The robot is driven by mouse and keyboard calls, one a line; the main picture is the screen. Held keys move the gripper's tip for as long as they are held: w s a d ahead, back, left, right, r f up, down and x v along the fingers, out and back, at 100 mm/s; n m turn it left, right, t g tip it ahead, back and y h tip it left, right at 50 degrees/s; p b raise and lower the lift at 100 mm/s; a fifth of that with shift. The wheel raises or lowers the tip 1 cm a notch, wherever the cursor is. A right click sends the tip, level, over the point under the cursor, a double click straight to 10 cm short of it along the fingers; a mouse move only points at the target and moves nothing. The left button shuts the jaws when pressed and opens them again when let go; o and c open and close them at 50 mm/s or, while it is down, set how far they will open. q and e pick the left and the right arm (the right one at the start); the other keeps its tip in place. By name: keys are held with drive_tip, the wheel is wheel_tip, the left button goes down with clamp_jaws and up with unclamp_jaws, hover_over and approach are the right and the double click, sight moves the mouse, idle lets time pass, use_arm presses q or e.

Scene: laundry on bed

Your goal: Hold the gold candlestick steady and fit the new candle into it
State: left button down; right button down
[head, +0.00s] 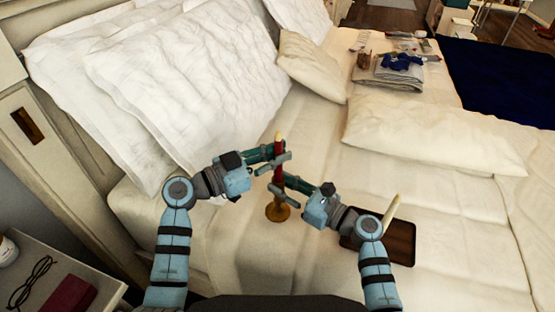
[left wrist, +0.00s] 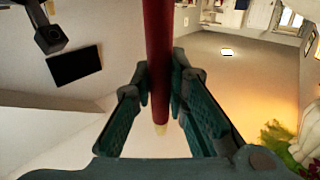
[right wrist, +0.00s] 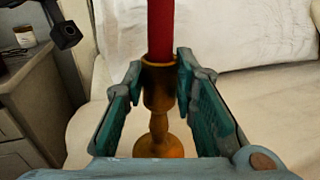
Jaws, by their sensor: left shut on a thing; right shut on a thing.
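The red candle (head: 278,150) with a pale tip stands upright above the gold candlestick (head: 278,212) on the bed. My left gripper (head: 277,165) is shut on the candle's upper part. In the left wrist view the candle (left wrist: 158,50) runs between the fingers, its pale tip showing. My right gripper (head: 282,194) is shut on the candlestick below. In the right wrist view the candlestick's cup (right wrist: 160,90) is between the fingers, and the candle's lower end (right wrist: 160,30) meets the cup's opening. How deep it sits is hidden.
White pillows (head: 190,75) stand behind. A nightstand with glasses (head: 33,282) is at lower left. Folded laundry (head: 390,75) lies far back.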

use_arm(q)
drive_tip(key=shift+f, duration=0.55)
drive_tip(key=c, duration=1.6)
unclamp_jaws()
drive_tip(key=shift+f, duration=0.1)
use_arm(e)
drive_tip(key=shift+f, duration=0.1)
use_arm(q)
drive_tip(key=v, duration=1.2)
